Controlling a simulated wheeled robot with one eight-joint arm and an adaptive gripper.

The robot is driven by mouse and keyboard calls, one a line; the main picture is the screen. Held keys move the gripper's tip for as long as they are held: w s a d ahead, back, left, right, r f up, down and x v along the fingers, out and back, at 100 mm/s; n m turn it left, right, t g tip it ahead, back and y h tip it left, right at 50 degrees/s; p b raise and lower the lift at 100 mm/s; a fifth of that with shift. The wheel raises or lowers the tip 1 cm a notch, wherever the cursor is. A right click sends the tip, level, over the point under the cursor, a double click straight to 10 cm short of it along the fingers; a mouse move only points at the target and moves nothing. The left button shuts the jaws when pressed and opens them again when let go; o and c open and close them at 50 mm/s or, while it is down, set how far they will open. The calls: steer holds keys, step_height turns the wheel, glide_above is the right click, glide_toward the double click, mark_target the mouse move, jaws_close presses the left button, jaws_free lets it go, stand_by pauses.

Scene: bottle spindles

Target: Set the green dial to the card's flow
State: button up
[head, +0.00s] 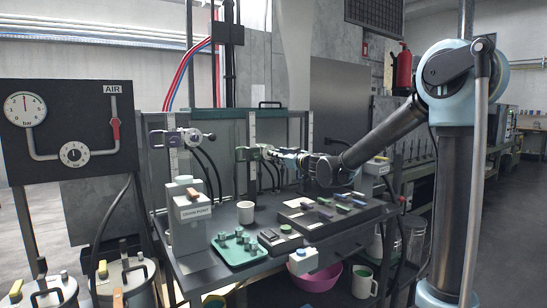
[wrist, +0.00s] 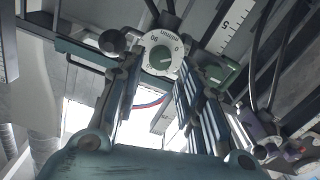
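The green dial (wrist: 158,57) shows in the wrist view as a white disc with dark marks and a green centre, at the upper middle. It is on the green spindle head (head: 250,153) in the head view, on the middle post. My gripper (head: 281,156) is just right of that head, reaching in from the right. In the wrist view its two fingers stand apart, with the dial in the gap near their tips. I cannot tell whether they touch it. The gap between the fingers is empty lower down. I cannot make out the card with the flow.
A purple spindle head (head: 180,138) is on the left post. The bench holds a grey drain unit (head: 187,226), a green tray (head: 224,258) with small parts, a white cup (head: 246,212) and a dark rack (head: 318,231). A gauge panel (head: 67,130) stands left. Hoses hang below the heads.

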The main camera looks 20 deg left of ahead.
steer(key=shift+x, duration=2.7)
steer(key=shift+c, duration=0.5)
steer(key=c, duration=0.7)
